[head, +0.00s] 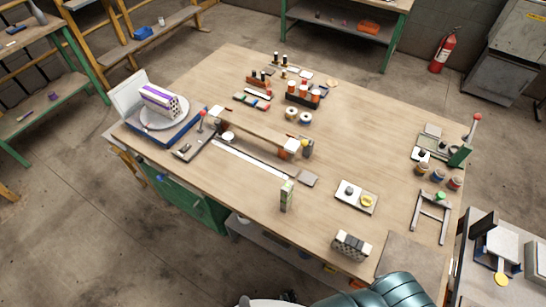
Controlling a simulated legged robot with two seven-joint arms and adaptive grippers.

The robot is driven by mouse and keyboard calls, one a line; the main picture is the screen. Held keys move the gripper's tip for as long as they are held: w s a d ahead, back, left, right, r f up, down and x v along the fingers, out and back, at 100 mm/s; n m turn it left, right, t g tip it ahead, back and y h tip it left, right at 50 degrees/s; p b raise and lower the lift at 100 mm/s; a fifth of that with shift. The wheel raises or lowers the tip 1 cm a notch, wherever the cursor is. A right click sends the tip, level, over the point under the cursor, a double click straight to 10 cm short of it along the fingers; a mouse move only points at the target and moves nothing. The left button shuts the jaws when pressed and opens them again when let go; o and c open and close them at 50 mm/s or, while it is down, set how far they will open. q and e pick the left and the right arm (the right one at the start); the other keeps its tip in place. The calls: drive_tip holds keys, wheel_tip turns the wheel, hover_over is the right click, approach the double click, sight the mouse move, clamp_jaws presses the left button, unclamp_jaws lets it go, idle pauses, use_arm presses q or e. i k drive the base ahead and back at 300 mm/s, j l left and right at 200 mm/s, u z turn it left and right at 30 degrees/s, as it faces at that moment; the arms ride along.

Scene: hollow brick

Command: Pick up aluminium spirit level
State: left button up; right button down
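I cannot pick out the aluminium spirit level for certain. A long, thin, pale bar (253,160) lies flat across the middle of the wooden workbench (365,135), running from upper left to lower right; it may be the level, but no vials can be made out.
A striped block on a round plate (164,114) stands at the left corner. A wooden beam (258,132) lies behind the bar. A black-and-white block (351,245) and a white tray (356,197) are at front right. The bench's centre right is clear.

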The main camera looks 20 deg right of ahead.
sight(286, 190)
drive_tip(key=j+z, duration=0.1)
drive_tip(key=z, duration=1)
drive_tip(key=i+j, duration=0.05)
